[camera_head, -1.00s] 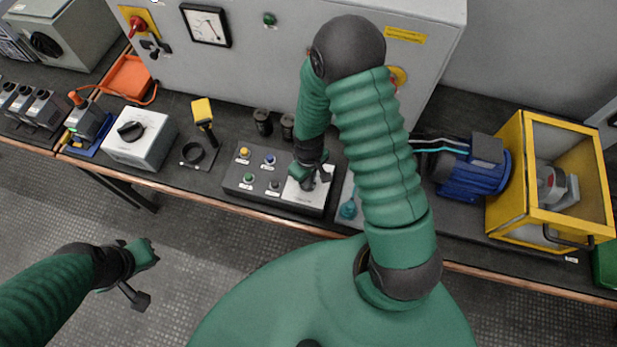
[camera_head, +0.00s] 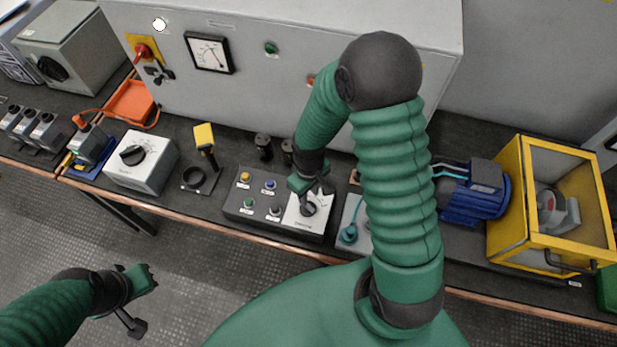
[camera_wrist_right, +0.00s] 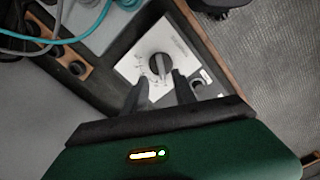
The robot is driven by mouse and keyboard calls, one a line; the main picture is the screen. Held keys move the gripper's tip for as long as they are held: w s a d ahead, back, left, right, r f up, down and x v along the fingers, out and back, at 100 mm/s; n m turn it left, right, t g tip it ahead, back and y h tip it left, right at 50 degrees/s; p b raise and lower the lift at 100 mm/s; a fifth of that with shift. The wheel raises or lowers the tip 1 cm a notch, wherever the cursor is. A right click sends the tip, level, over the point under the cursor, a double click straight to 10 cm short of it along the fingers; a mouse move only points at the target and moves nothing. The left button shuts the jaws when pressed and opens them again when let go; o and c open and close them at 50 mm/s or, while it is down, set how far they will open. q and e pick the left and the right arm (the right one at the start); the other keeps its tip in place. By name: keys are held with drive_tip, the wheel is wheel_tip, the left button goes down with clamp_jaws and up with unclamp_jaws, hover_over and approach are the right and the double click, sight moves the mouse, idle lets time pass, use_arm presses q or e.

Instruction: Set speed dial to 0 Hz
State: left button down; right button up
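The dial is a black round knob (camera_head: 308,209) on a white scale plate at the right end of a dark control box (camera_head: 234,203). The right wrist view shows the knob (camera_wrist_right: 160,66) with a light pointer line and scale marks; the numbers are too small to read. My right gripper (camera_head: 312,193) is just above the dial. In the right wrist view its two dark fingers (camera_wrist_right: 158,80) are apart and empty, with the knob beyond their tips. My left gripper (camera_head: 150,279) hangs in front of the bench, away from the box; its finger opening is unclear.
Yellow, blue, green and dark buttons sit left of the dial. A teal cable plug (camera_head: 348,234) lies right of the box. A blue motor (camera_head: 470,195) and yellow cage (camera_head: 507,200) stand farther right. A white box with a knob (camera_head: 140,175) stands left. A grey cabinet (camera_head: 290,80) is behind.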

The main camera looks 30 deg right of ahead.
wheel_tip(320, 180, up, 10)
drive_tip(key=shift+p, duration=0.35)
drive_tip(key=s+a+r+m+t, duration=0.2)
drive_tip(key=s+a, duration=0.2)
drive_tip(key=shift+a+r+t, duration=0.3)
drive_tip(key=shift+r, duration=0.1)
drive_tip(key=shift+s+r, duration=0.1)
drive_tip(key=shift+s, duration=0.1)
drive_tip(key=shift+w+a, duration=0.1)
drive_tip(key=shift+a, duration=0.05)
